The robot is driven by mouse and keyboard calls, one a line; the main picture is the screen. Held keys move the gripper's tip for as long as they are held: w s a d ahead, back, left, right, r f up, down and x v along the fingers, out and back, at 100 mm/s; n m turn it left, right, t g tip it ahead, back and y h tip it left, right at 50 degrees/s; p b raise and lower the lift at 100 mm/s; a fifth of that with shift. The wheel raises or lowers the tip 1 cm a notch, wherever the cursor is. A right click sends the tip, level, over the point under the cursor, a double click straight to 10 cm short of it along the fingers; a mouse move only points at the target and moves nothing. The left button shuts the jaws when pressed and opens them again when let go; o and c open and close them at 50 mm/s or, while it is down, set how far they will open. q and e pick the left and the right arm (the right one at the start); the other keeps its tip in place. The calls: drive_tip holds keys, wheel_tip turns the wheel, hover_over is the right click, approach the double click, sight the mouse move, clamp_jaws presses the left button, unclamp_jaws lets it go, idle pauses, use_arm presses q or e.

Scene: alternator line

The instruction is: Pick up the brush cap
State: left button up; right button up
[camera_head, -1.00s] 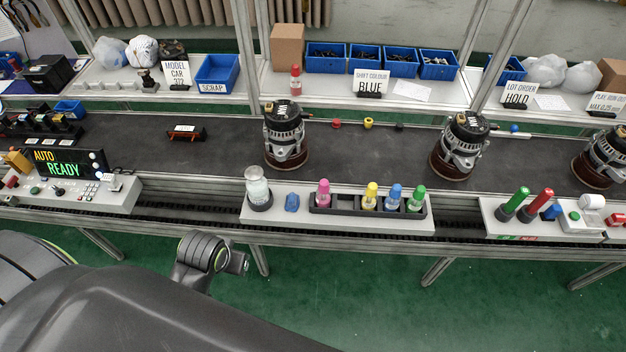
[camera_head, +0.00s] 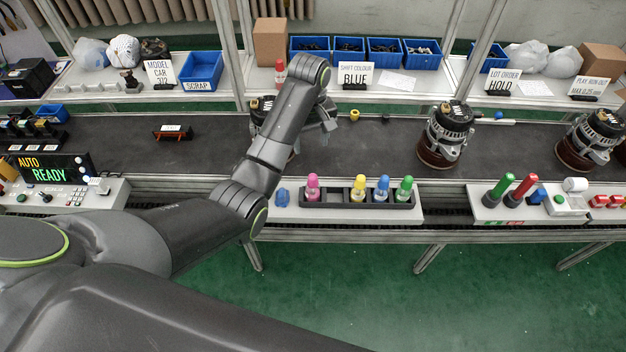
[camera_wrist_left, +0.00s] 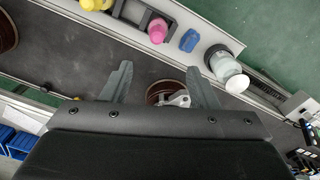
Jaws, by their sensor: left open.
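Which part is the brush cap, I cannot tell for sure. My left gripper (camera_head: 328,124) is above the belt by the left alternator (camera_head: 257,106), left of the yellow piece. In the left wrist view its fingers (camera_wrist_left: 160,85) are apart, with part of an alternator's brown base and metal (camera_wrist_left: 170,92) showing between them. No small cap shows there.
A rack (camera_head: 331,199) of coloured bottles stands on the near ledge. A middle alternator (camera_head: 445,135) and a right one (camera_head: 588,140) stand on the belt. Blue bins (camera_head: 384,51) and a cardboard box (camera_head: 270,42) line the back shelf.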

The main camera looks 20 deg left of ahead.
use_arm(q)
drive_tip(key=r, duration=0.1)
drive_tip(key=b, duration=0.6)
hover_over(313, 176)
wheel_tip(313, 176, down, 6)
drive_tip(key=r, duration=0.1)
wheel_tip(313, 176, down, 6)
drive_tip(key=shift+d+p, duration=0.15)
drive_tip(key=shift+p, duration=0.7)
drive_tip(key=shift+a+f+p, duration=0.2)
drive_tip(key=shift+f+p, duration=0.5)
drive_tip(key=shift+f, duration=2.3)
drive_tip(key=c, duration=1)
drive_tip(key=shift+c, duration=0.2)
drive_tip(key=shift+r, duration=0.15)
